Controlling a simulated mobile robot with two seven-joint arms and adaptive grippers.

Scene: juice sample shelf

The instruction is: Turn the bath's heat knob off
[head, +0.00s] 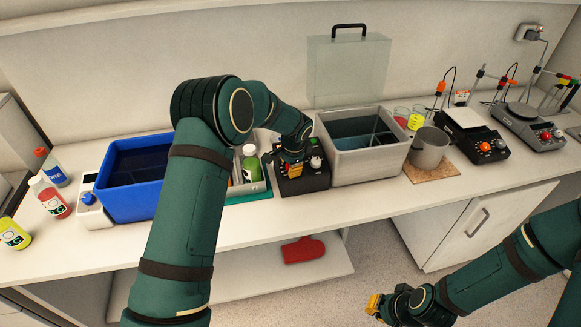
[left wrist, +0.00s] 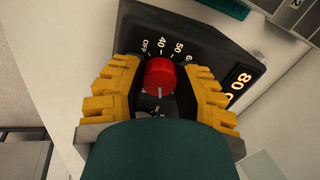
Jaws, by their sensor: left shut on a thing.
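The bath's black control box (head: 313,182) stands on the counter against the left side of the grey water bath (head: 368,158). My left gripper (head: 292,169) is over the front of this box. In the left wrist view the red heat knob (left wrist: 160,75) sits between the yellow fingers of my left gripper (left wrist: 161,68), which is shut on it. The knob's white mark points to the bottom of the picture, away from the OFF label. The lit display (left wrist: 238,87) is partly cut off and seems to read 80. My right gripper (head: 376,305) is low in front of the counter.
A grey pot (head: 430,148) stands right of the bath. A clear lid (head: 346,72) with a black handle leans behind. A red mitt (head: 303,250) lies below.

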